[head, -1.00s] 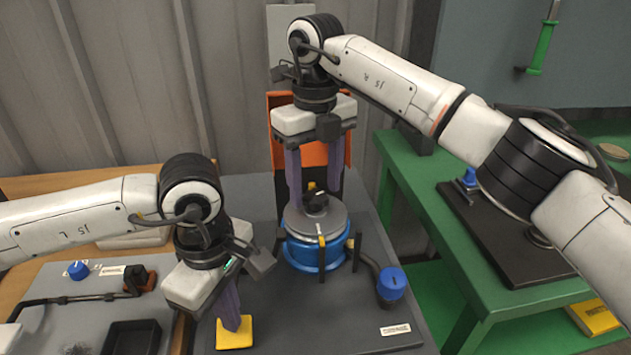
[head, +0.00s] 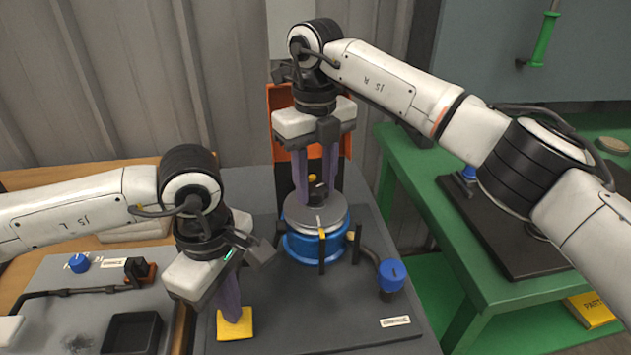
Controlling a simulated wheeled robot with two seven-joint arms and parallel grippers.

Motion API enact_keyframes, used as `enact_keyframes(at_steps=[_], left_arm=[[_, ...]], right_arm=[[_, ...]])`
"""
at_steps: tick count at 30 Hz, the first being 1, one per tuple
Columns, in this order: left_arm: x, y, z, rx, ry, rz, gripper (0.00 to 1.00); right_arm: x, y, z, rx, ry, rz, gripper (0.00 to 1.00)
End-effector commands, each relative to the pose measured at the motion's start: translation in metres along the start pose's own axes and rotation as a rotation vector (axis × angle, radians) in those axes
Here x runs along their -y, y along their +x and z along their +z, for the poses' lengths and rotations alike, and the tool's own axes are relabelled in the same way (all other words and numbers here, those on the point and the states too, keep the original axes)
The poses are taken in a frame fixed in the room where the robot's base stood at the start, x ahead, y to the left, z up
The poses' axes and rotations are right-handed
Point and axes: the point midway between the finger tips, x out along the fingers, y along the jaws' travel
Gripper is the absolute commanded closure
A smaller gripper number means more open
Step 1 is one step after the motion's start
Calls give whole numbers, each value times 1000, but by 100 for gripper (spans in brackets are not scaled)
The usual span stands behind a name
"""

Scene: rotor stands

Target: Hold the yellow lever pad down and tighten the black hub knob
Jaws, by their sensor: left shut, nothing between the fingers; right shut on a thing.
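The yellow lever pad (head: 235,329) lies at the front left of the dark grey stand. My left gripper (head: 233,319) is shut and empty, with its purple fingertips on top of the pad, seemingly touching it. The black hub knob (head: 318,190) sits on the grey disc (head: 314,217) of the blue rotor (head: 305,247). My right gripper (head: 316,198) points straight down from above and is shut on the knob, one purple finger on each side. The fingers hide part of the knob.
A blue-capped knob (head: 392,272) stands on the stand right of the rotor, near dark upright posts (head: 322,252). An orange and black panel (head: 283,98) stands behind. A second grey board with a black tray (head: 132,333) is at left; a green table (head: 455,235) is at right.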

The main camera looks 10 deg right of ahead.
Motion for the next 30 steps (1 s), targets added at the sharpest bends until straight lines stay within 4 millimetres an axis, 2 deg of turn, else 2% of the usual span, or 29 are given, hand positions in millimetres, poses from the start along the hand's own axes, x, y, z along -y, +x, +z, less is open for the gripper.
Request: enact_keyframes(at_steps=[2,21,25,30], left_arm=[[0,0,0,-1,-1,1,100],[0,0,0,0,0,0,100],[0,0,0,0,0,0,100],[0,0,0,0,0,0,100]], right_arm=[[0,0,0,0,59,-1,81],[0,-1,0,2,1004,0,81],[0,-1,0,2,1085,0,81],[0,-1,0,2,1092,0,81]])
